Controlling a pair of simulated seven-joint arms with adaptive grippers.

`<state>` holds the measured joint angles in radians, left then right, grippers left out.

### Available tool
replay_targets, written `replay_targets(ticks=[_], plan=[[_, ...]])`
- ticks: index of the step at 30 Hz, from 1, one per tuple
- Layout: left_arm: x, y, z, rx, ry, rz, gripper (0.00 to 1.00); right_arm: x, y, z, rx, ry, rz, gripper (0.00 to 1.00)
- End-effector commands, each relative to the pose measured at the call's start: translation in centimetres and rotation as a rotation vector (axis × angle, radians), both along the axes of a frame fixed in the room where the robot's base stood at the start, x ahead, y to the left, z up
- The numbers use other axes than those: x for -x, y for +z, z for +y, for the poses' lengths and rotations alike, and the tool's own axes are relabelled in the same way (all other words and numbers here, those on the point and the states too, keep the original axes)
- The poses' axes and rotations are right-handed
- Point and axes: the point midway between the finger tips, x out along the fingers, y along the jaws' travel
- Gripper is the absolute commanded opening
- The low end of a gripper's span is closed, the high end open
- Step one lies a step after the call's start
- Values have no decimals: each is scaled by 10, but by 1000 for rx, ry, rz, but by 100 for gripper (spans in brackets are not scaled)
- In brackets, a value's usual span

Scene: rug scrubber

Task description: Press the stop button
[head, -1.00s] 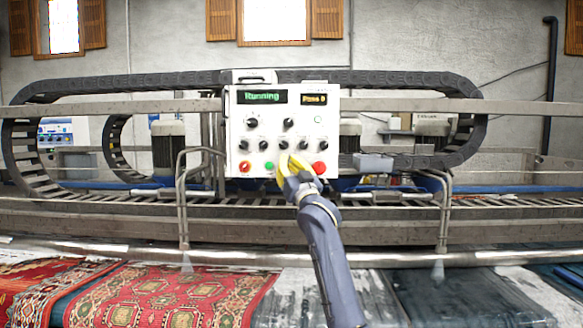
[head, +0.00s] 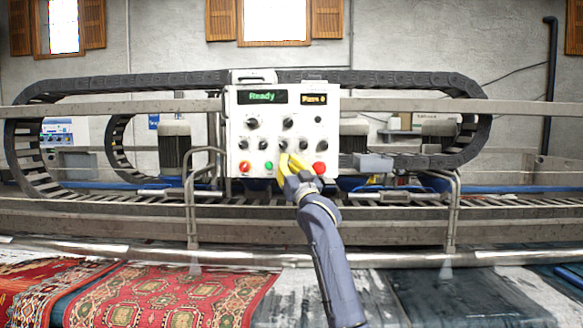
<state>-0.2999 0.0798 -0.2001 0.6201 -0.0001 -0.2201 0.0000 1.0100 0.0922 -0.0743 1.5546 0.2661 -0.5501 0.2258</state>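The white control panel (head: 240,140) stands in the middle of the head view. Its left display (head: 262,97) reads "Ready" in green. A large red button (head: 319,168) sits at the panel's lower right. A red-orange knob or button (head: 245,167) is at the lower left, with a small green button (head: 268,167) beside it. I cannot read their labels. My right gripper (head: 290,161), with yellow fingers, is in front of the panel's lower edge, just left of the large red button. I cannot tell if it touches the panel or how far its fingers are apart. My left gripper is not in view.
Several black knobs (head: 288,123) cover the panel above the buttons. A metal rail (head: 420,107) and a black cable chain (head: 200,80) run behind it. A red patterned rug (head: 150,295) lies in front at lower left, dark rugs at lower right.

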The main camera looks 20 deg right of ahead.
Motion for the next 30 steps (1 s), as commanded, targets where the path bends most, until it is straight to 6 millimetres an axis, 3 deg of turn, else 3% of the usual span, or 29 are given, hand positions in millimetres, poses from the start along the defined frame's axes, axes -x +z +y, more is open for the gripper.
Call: replay_targets(ticks=[14, 30], plan=[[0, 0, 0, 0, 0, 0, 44, -1, -1, 0, 0, 0, 2, 0], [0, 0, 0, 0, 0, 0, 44, 14, -1, 5, 0, 0, 1, 0]])
